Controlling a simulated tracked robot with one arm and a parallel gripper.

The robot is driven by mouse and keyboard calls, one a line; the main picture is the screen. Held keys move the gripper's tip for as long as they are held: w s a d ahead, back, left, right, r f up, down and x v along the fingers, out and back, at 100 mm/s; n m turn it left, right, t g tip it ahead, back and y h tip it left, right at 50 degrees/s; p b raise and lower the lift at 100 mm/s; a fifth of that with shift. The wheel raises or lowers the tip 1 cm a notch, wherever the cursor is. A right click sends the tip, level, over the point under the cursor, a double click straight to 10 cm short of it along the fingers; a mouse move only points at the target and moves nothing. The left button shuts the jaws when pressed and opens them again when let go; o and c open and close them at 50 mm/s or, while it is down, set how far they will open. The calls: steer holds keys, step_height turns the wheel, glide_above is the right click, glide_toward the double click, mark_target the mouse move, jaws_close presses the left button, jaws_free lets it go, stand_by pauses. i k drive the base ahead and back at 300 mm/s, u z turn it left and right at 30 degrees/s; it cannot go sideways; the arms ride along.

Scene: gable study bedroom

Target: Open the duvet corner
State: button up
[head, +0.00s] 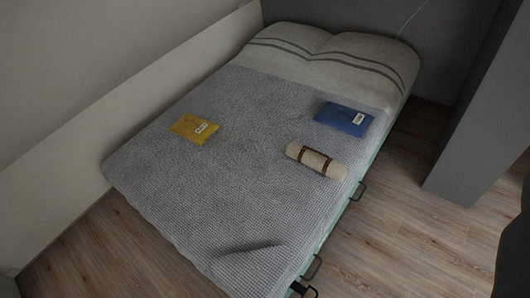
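A grey woven duvet (220,165) covers the bed from below the pillow end to the near end. Near its front right part a small raised fold (248,247) casts a dark shadow; I cannot tell whether it is a turned-back corner. The duvet's near right corner lies by the bed's lower edge, and its far edge meets pale striped bedding (330,60). My gripper is not in view.
A yellow packet (194,129), a blue packet (343,117) and a strapped cream roll (316,161) lie on the duvet. Dark handles (357,190) stick out along the right side. Wood floor (400,240) is clear there; a grey post (485,120) stands beyond.

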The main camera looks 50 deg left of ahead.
mark_target(254, 274)
steer(key=u, duration=0.05)
steer(key=k, duration=1.3)
steer(key=u, duration=0.6)
